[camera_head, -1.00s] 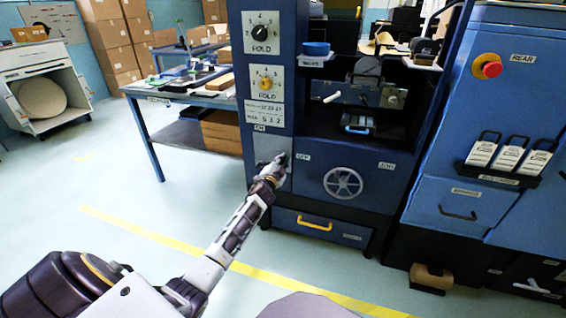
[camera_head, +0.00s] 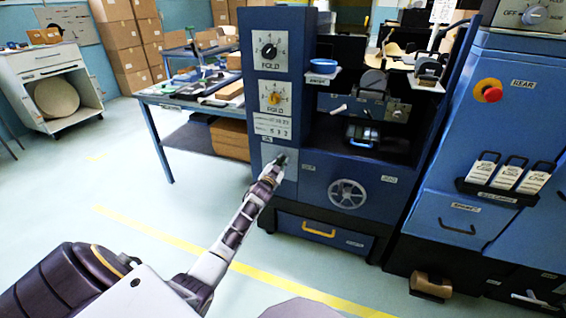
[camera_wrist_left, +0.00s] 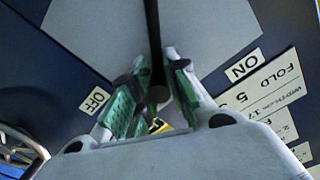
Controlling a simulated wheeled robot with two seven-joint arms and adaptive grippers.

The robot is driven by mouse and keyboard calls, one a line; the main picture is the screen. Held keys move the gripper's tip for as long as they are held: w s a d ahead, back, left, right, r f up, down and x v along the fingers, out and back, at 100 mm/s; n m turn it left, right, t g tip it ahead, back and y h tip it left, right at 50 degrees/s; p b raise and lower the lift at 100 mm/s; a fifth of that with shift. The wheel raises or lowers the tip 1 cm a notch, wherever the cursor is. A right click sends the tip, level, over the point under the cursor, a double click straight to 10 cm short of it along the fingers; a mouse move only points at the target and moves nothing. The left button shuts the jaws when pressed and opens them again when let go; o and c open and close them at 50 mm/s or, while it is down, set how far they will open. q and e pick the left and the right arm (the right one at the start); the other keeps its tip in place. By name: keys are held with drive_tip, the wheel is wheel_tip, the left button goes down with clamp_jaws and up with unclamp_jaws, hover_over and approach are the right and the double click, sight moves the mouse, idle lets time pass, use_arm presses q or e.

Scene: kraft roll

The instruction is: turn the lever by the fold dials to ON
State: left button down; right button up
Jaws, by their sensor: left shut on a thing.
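The lever (camera_wrist_left: 155,45) is a dark bar with a round end, in front of a light grey plate (camera_wrist_left: 90,30). In the left wrist view its end lies between the OFF label (camera_wrist_left: 95,100) and the ON label (camera_wrist_left: 243,65). My left gripper (camera_wrist_left: 157,92), with green pads, is shut on the lever. In the head view my left gripper (camera_head: 279,163) is at the grey plate below the fold dials (camera_head: 269,50) (camera_head: 274,98) and hides most of the lever. My right gripper is out of view.
A handwheel (camera_head: 347,193) and a drawer with a yellow handle (camera_head: 318,230) are right of and below the plate. A blue cabinet with a red button (camera_head: 488,92) stands at the right. A worktable (camera_head: 180,101) is behind on the left. The floor in front is clear.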

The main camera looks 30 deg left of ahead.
use_arm(q)
drive_tip(key=shift+s+a+n+p, duration=0.15)
drive_tip(key=shift+a+n+p, duration=0.15)
drive_tip(key=shift+n+p, duration=0.15)
drive_tip(key=a+n+p, duration=0.1)
drive_tip(key=a+r+n+p, duration=0.1)
drive_tip(key=a+n+p, duration=0.1)
drive_tip(key=p, duration=0.1)
drive_tip(key=shift+s+a+r, duration=0.1)
drive_tip(key=shift+s+r, duration=0.25)
drive_tip(key=shift+s, duration=0.05)
drive_tip(key=shift+s+a+r+n+p, duration=0.1)
drive_tip(key=shift+s+a+n+p, duration=0.05)
drive_tip(key=shift+a+n+p, duration=0.35)
drive_tip(key=shift+s+a+r+n+p, duration=0.1)
drive_tip(key=shift+a+n+p, duration=0.2)
drive_tip(key=shift+a+n, duration=0.3)
drive_tip(key=shift+s+a+n+p, duration=0.25)
drive_tip(key=shift+a+n+p, duration=0.2)
drive_tip(key=shift+a+n, duration=0.5)
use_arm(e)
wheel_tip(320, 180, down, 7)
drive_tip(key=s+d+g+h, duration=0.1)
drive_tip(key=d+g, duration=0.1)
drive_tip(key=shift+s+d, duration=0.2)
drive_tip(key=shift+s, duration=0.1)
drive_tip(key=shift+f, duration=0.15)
